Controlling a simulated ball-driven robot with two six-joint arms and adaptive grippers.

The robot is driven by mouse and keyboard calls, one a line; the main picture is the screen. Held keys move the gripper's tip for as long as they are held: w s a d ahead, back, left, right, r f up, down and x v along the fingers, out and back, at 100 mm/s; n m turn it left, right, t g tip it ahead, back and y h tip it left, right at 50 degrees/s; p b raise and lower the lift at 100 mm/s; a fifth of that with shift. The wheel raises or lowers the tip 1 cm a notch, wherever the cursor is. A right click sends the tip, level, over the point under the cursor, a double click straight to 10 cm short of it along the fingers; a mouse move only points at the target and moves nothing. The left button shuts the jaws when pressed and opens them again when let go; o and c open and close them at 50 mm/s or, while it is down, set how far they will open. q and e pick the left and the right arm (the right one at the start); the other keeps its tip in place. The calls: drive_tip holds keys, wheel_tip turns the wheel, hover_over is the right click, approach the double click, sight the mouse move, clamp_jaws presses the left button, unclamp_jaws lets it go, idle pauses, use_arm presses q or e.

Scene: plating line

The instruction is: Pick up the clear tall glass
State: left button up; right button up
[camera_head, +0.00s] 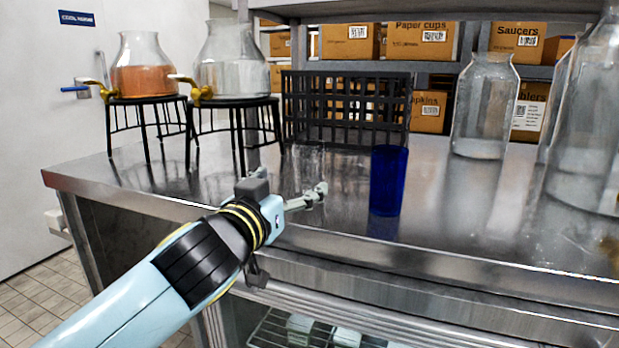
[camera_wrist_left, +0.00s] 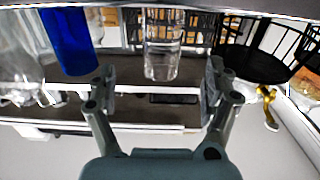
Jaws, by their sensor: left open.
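The clear tall glass (camera_wrist_left: 162,52) stands in the middle of the left wrist view, beyond the fingertips and between their lines. In the head view it is faint (camera_head: 308,160), a see-through shape on the steel counter behind my left gripper. My left gripper (camera_head: 290,190) is open and empty, at the counter's front part. In the wrist view its fingers (camera_wrist_left: 158,86) are spread wide, apart from the glass. My right gripper is not in view.
A blue glass (camera_head: 388,182) stands right of the clear one. A black crate (camera_head: 345,78) is behind. Drink dispensers on black stands (camera_head: 235,104) are at left. Large clear jars (camera_head: 482,110) stand at right. The counter (camera_head: 480,215) has free room between blue glass and jars.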

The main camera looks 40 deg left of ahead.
sight(303, 170)
use_arm(q)
drive_tip(key=x, duration=0.3)
drive_tip(key=shift+w+a, duration=0.1)
drive_tip(key=shift+w, duration=0.2)
drive_tip(key=x, duration=0.2)
drive_tip(key=p+x, duration=0.1)
drive_tip(key=x, duration=0.2)
drive_tip(key=shift+a+r, duration=0.15)
drive_tip(key=shift+r, duration=0.1)
drive_tip(key=shift+r, duration=0.1)
drive_tip(key=c, duration=1.5)
